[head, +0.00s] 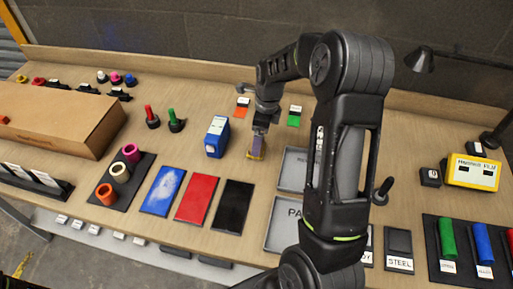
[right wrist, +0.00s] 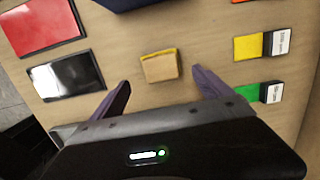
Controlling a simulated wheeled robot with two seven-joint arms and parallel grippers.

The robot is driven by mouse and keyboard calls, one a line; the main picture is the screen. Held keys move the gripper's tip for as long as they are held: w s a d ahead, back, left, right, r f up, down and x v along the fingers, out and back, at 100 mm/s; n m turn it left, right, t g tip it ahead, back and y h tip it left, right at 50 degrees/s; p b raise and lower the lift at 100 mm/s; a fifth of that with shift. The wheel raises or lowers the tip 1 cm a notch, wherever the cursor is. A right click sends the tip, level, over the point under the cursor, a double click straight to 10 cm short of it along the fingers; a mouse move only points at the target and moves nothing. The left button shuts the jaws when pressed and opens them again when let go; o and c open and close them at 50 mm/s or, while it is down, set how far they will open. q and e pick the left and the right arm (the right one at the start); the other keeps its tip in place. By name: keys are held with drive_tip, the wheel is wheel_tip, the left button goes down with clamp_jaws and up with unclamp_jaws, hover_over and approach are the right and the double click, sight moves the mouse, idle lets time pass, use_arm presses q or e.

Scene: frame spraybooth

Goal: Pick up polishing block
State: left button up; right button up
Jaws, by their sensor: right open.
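The polishing block, a small tan block with a yellow edge, lies on the wooden bench. It shows in the right wrist view (right wrist: 160,66) and, partly hidden by my gripper, in the head view (head: 255,153). My right gripper (head: 259,138) points down over the block. In the right wrist view my right gripper (right wrist: 160,82) is open, its two dark fingers spread to either side of the block, with bare wood between each finger and the block. The block is not held. My left gripper is not in view.
A blue box (head: 216,137) stands just left of the block. Blue (head: 162,190), red (head: 197,198) and black (head: 232,206) panels lie in front. Grey trays (head: 284,222) lie to the right, partly behind my arm. Orange, yellow and green (right wrist: 246,92) swatches lie nearby.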

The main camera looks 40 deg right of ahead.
drive_tip(key=f+b, duration=0.1)
drive_tip(key=f, duration=0.1)
drive_tip(key=w+f+b, duration=0.1)
drive_tip(key=f+b, duration=0.1)
drive_tip(key=f, duration=0.1)
drive_tip(key=shift+w+a+f, duration=0.1)
drive_tip(key=shift+a+f, duration=0.05)
drive_tip(key=shift+a, duration=0.05)
idle(0.6)
drive_tip(key=c, duration=1.5)
drive_tip(key=shift+o, duration=0.2)
drive_tip(key=shift+r, duration=0.25)
